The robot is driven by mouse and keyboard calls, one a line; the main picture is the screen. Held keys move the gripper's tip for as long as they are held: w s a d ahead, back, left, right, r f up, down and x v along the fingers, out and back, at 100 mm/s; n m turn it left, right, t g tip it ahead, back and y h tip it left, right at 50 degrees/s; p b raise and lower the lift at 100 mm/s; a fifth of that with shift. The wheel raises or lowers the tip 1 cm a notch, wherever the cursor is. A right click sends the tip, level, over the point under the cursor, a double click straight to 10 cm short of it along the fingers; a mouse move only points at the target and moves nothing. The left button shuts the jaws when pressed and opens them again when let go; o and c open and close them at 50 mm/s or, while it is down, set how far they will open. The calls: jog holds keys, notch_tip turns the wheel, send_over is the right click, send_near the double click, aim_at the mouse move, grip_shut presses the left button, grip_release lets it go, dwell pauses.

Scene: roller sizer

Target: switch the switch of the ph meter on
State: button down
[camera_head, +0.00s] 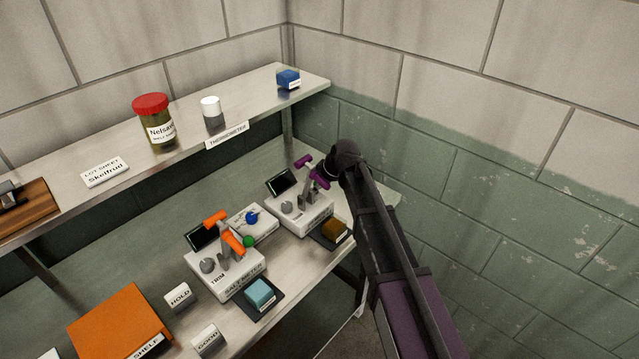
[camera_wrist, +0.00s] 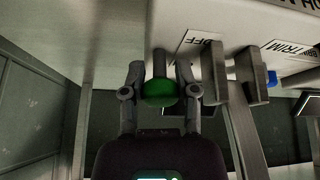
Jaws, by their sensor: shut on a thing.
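In the wrist view, my gripper (camera_wrist: 160,90) is shut on a green ball knob (camera_wrist: 160,93), with one finger on each side of it. The knob sits on a short grey stem that meets a pale meter housing. A label reading OFF (camera_wrist: 199,42) is beside the stem. In the head view, the right-hand meter (camera_head: 290,222) has a dark screen, a grey dial and purple-handled parts (camera_head: 319,178). My dark wrist is at its far right side and hides the knob and my fingers there. The meter's name cannot be read.
Left of it stands the salt meter (camera_head: 240,284) with orange handles, and a green ball (camera_head: 249,241) shows at its side. A blue ball (camera_head: 252,217) is behind. A shelf (camera_head: 195,143) with a red-lidded jar (camera_head: 155,122) runs above. Walls close the back and right.

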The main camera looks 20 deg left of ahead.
jog(key=shift+w+a+r+h+p, duration=0.1)
jog(key=shift+a+h+p, duration=0.3)
jog(key=shift+h, duration=0.3)
jog(key=shift+d+g+h, duration=0.1)
jog(key=shift+g+h, duration=0.2)
jog(key=shift+g, duration=0.1)
jog(key=c, duration=0.5)
grip_release()
